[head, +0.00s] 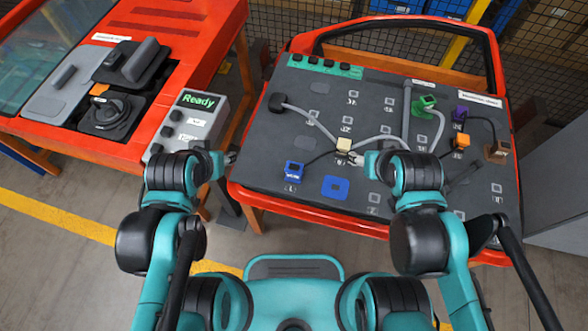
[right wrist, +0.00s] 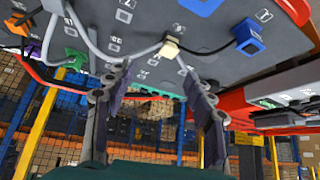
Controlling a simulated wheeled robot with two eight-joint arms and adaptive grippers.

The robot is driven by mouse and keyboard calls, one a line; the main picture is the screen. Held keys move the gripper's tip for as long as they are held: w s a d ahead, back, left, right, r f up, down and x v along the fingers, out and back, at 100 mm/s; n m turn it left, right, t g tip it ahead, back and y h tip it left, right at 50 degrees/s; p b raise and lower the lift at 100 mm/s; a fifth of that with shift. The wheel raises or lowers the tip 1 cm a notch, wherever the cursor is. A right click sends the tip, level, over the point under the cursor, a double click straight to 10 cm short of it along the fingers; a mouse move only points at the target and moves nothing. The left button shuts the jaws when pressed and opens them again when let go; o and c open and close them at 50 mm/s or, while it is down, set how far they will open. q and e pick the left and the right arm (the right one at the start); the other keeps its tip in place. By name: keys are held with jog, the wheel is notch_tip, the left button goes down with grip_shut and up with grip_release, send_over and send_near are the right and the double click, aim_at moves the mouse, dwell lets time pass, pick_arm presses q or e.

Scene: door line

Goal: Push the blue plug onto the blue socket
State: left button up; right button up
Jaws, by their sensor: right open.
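The blue plug (head: 294,171) stands at the front left of the dark board, with a dark cable running from it; it also shows in the right wrist view (right wrist: 248,37). The blue socket (head: 336,187), a flat blue square, lies to its right near the front edge, apart from the plug. It is cut by the top edge of the right wrist view (right wrist: 203,5). My right gripper (head: 354,158) is open beside a cream plug (head: 343,145), right of the blue plug. My left gripper (head: 227,158) is by the board's left edge; its fingers are too small to judge.
Green (head: 424,104), purple (head: 460,114), orange (head: 462,140) and brown (head: 497,151) plugs stand at the board's right, with grey cables across the middle. A red bench (head: 120,145) with a "Ready" box (head: 188,122) is at left. A red-framed rail (head: 400,25) backs the board.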

jog(key=shift+c, duration=0.3)
jog(key=m+g+p, duration=0.1)
jog(key=m+g, duration=0.6)
jog(key=m, duration=1.3)
send_over(294, 166)
jog(key=f, duration=0.7)
jog(key=shift+d+f, duration=0.2)
jog(key=shift+f, duration=0.2)
jog(key=shift+a+f+m, duration=0.2)
jog(key=shift+f+m, duration=0.05)
jog(key=shift+m, duration=0.15)
jog(key=shift+s+f, duration=0.1)
jog(key=shift+f, duration=0.25)
notch_tip(294, 166, down, 7)
jog(key=b, duration=0.3)
